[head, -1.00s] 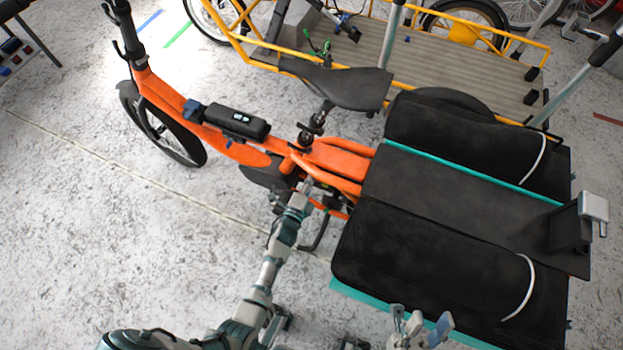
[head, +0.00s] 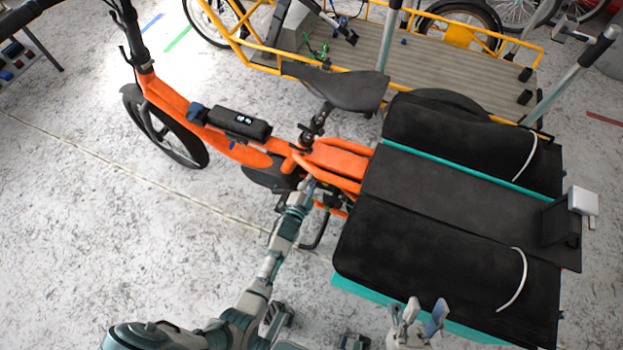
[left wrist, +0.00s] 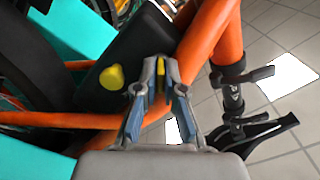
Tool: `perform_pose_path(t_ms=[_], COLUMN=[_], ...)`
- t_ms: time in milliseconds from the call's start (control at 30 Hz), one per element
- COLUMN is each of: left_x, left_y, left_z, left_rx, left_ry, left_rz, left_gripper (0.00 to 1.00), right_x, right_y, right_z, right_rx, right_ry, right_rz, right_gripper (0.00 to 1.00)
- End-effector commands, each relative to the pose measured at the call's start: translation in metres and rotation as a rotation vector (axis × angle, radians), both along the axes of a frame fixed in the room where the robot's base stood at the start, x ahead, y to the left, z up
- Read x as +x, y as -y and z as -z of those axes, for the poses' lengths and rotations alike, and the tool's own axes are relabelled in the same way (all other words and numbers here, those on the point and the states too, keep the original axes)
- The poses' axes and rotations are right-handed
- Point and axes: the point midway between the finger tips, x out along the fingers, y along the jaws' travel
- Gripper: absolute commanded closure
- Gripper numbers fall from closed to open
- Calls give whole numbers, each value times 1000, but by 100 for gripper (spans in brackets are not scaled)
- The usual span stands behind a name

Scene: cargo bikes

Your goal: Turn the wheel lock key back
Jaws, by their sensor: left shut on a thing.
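The orange cargo bike (head: 325,155) stands in front of me. My left gripper (head: 309,185) reaches in at the frame below the seat, beside the black rear bags. In the left wrist view its fingers (left wrist: 160,75) are closed on a small yellow piece, seemingly the wheel lock key (left wrist: 160,88). The key is mostly hidden between the fingers, so its turn angle cannot be told. The lock body itself cannot be made out. My right gripper (head: 424,314) is open and empty, in front of the near bag.
Orange frame tubes (left wrist: 205,45) pass close by. The seat (head: 340,88) is above. A yellow-railed cargo bike (head: 450,70) stands behind.

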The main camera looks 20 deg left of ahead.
Motion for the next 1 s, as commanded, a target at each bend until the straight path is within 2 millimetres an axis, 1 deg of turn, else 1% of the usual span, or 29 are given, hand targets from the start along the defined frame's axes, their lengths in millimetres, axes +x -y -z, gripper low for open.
perform_pose_path(t_ms=[33,300,600,800,1000], left_x=[-2,-2,-3,-3,-3], left_y=[0,1,0,0,1], left_z=[4,5,6,7,8], left_rx=[-43,-299,-564,-699,-785], left_ry=[-11,-23,-32,-38,-43], left_rz=[1,0,-2,-3,-4], left_gripper=[100,100,100,100,100], right_x=[3,19,31,35,39], right_y=[-1,-5,-8,-10,-10], right_z=[-1,5,13,16,19], right_rx=[-7,-44,-75,-87,-95], right_ry=[-18,-122,-210,-247,-269], right_rz=[-1,-5,-9,-11,-12], right_gripper=[60,60,60,60,60])
